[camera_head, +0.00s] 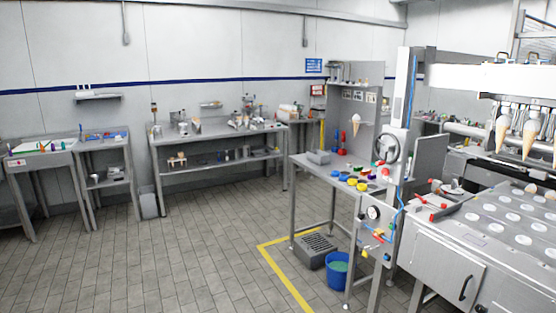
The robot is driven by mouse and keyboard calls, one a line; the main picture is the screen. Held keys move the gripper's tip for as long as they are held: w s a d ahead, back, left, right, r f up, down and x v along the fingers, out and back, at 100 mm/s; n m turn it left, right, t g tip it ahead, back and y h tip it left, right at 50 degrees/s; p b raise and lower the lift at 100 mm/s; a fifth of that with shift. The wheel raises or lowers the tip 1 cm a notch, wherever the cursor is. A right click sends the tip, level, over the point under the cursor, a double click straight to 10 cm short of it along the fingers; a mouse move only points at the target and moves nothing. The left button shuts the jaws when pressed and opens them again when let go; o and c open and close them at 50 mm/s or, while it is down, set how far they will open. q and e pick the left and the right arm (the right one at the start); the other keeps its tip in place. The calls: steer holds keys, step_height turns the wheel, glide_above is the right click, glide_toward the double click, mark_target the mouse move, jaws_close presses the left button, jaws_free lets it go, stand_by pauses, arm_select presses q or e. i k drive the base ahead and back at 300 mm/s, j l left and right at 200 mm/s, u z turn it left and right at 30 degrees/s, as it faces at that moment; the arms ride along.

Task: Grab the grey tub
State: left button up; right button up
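Several grey containers are in view, and I cannot tell which one is the grey tub. A small grey box-shaped tub (319,157) sits on the left end of the steel worktable (311,171). A grey slotted crate (316,250) stands on the floor under that worktable. A tall grey bin (149,204) stands on the floor at the left end of the long back bench. Neither of my grippers shows in the head view.
A blue bucket (337,271) stands beside the crate. Coloured lids (363,186) lie on the worktable. A machine with a handwheel (386,148) stands at its right. A yellow floor line (286,279) runs left of the crate. The tiled floor (190,255) at front left is clear.

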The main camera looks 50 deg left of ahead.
mark_target(317, 156)
steer(key=u, duration=1.35)
steer(key=i+j+u, duration=0.3)
steer(key=i, duration=0.45)
steer(key=i+u, duration=0.3)
steer(key=i, duration=1.35)
steer(key=i+u, duration=0.15)
steer(key=i, duration=0.7)
steer(key=i+z, duration=0.3)
steer(key=i, duration=0.2)
steer(key=i+j+z, duration=0.3)
steer(key=i, duration=0.2)
steer(key=i+j+z, duration=0.3)
steer(key=i, duration=0.2)
steer(key=l, duration=0.1)
